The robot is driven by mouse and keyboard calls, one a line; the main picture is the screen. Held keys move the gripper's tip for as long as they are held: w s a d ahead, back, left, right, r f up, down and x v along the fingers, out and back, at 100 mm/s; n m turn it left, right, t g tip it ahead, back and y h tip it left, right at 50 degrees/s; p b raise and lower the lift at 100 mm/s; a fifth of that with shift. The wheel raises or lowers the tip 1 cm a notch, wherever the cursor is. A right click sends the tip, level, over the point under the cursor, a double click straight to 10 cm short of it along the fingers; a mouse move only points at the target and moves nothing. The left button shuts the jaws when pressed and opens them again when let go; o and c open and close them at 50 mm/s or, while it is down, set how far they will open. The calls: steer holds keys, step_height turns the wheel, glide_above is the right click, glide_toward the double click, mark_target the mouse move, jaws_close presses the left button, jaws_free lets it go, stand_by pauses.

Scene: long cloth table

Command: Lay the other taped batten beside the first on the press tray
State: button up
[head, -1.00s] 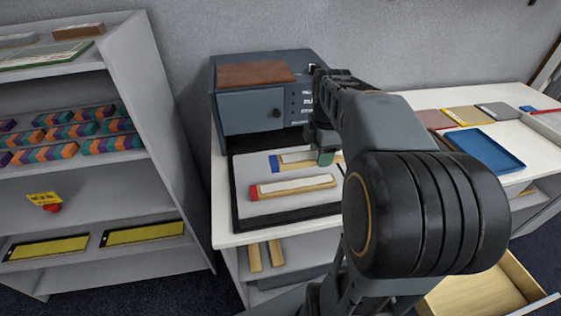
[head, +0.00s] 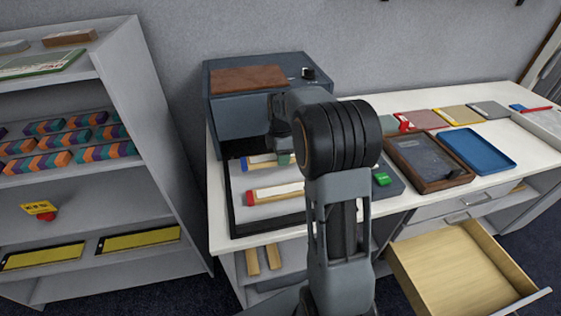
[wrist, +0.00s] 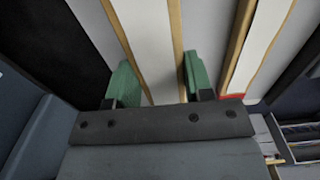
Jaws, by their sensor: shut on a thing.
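The press tray (head: 236,208) is a pale plate in a black frame on the white counter. The red-ended batten (head: 275,193), with a white top strip, lies along its front part. The blue-ended batten (head: 258,162) is behind it, roughly parallel, with a gap between them. My gripper (head: 286,158) is shut on the blue-ended batten. In the wrist view the green fingertips of my gripper (wrist: 158,76) stand on both sides of the blue-ended batten (wrist: 150,35); the red-ended batten (wrist: 255,45) is to the right. I cannot tell whether the held batten touches the tray.
The grey press (head: 238,105) stands directly behind the tray. A wooden-framed tray (head: 400,147), a green block (head: 382,179) and a blue tray (head: 480,150) are to the right. An open drawer (head: 455,265) juts out below. Shelving (head: 165,200) stands left.

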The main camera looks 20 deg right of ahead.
mark_target(280, 168)
steer(key=shift+w+f, duration=0.15)
steer(key=shift+f, duration=0.1)
steer(key=shift+w+a+f, duration=0.1)
steer(key=shift+f, duration=1.45)
steer(key=shift+f, duration=0.1)
steer(key=shift+f, duration=0.15)
steer(key=o, duration=1)
